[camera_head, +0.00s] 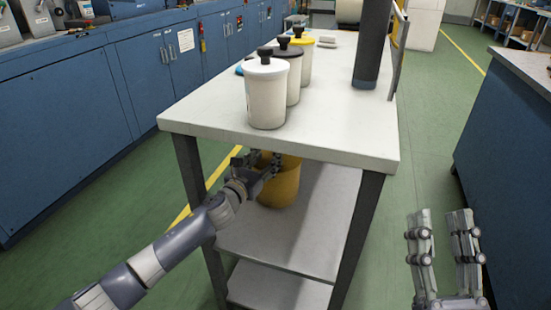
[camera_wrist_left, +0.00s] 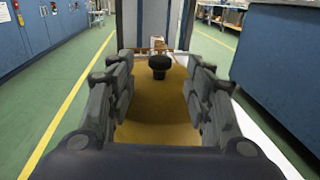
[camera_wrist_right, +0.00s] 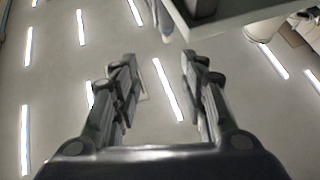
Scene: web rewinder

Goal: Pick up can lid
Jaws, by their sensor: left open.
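A yellow can (camera_head: 281,188) stands on the shelf below the cart's top, its upper part partly hidden by my left gripper (camera_head: 268,162). In the left wrist view a yellow lid-like surface (camera_wrist_left: 155,112) with a black knob (camera_wrist_left: 159,64) lies ahead. My left gripper (camera_wrist_left: 159,80) is open, its fingers on either side of that surface; whether they touch it I cannot tell. My right gripper (camera_head: 440,225) is open and empty, pointing up.
The cart's top (camera_head: 345,120) overhangs the shelf (camera_head: 290,235) where my left gripper is. A dark post (camera_head: 372,45) stands on the top. Blue cabinets (camera_head: 75,100) line the left; a blue bench (camera_head: 500,150) stands right. Green floor lies between.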

